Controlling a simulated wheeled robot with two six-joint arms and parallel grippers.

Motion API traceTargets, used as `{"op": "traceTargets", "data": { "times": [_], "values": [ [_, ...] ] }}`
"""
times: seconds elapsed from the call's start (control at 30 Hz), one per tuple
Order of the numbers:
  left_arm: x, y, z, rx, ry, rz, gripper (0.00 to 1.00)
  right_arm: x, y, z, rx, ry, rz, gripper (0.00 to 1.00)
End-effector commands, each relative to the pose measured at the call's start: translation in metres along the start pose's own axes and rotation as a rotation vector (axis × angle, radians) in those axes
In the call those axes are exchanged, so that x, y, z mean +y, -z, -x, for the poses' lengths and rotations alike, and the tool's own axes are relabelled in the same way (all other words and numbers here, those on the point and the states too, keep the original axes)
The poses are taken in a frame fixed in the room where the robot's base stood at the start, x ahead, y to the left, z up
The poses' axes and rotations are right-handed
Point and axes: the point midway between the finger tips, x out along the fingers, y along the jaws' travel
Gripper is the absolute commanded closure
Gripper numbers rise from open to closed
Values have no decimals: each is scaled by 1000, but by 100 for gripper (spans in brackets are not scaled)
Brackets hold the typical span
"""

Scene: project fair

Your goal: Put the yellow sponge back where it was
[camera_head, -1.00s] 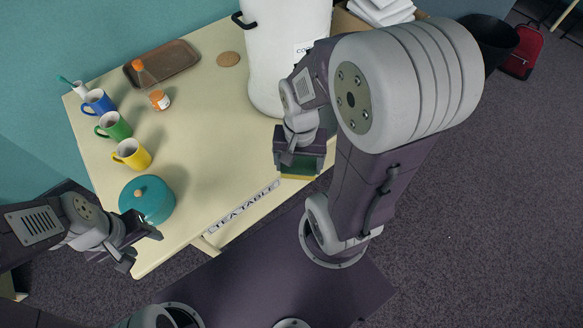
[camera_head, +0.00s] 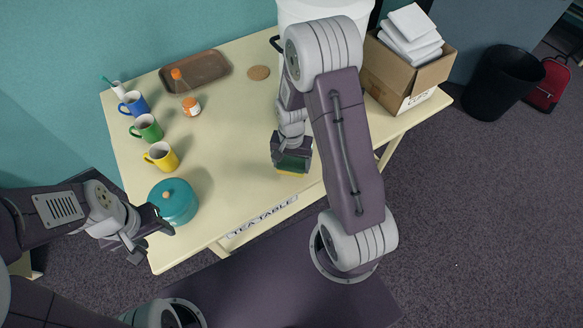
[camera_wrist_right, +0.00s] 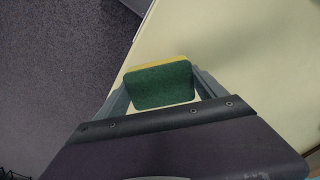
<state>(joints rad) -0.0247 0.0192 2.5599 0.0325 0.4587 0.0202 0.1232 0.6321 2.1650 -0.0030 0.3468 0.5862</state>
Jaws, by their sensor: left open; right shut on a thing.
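The yellow sponge (camera_head: 291,173) has a green scouring side and a yellow side. My right gripper (camera_head: 291,160) is shut on it and holds it over the front part of the tea table (camera_head: 235,150); whether it touches the table I cannot tell. In the right wrist view the sponge (camera_wrist_right: 160,84) sits between the two fingers of the gripper (camera_wrist_right: 160,92), green face toward the camera, near the table's edge. My left gripper (camera_head: 150,238) is open and empty, beside the teal pot (camera_head: 174,203) at the table's front left.
Yellow (camera_head: 161,156), green (camera_head: 147,128) and blue (camera_head: 133,104) mugs line the left side. A brown tray (camera_head: 197,72), orange-labelled jar (camera_head: 191,106) and cork coaster (camera_head: 259,73) lie behind. A large white container (camera_head: 325,10) and a cardboard box (camera_head: 403,83) stand at right. The table's middle is clear.

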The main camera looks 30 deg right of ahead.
Motion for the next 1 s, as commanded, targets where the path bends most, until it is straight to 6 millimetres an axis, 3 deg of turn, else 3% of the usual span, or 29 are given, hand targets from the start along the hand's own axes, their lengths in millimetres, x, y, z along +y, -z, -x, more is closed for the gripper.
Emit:
{"op": "traceTargets", "data": {
  "times": [0.1,0.33,0.7,0.73,0.8,1.0],
  "values": [
    [0,0,1,0,0,0,48,0,0,-4,-2,-1,0,58],
    [0,1,6,0,0,0,48,0,0,-39,-2,-1,0,58],
    [0,0,2,0,0,0,48,0,0,-45,0,0,0,58],
    [0,0,2,0,0,0,48,0,0,-45,0,0,0,17],
    [0,0,3,0,0,0,48,0,0,-44,0,0,0,0],
    [0,0,3,0,0,0,48,0,0,-44,0,0,0,0]
  ]
}}
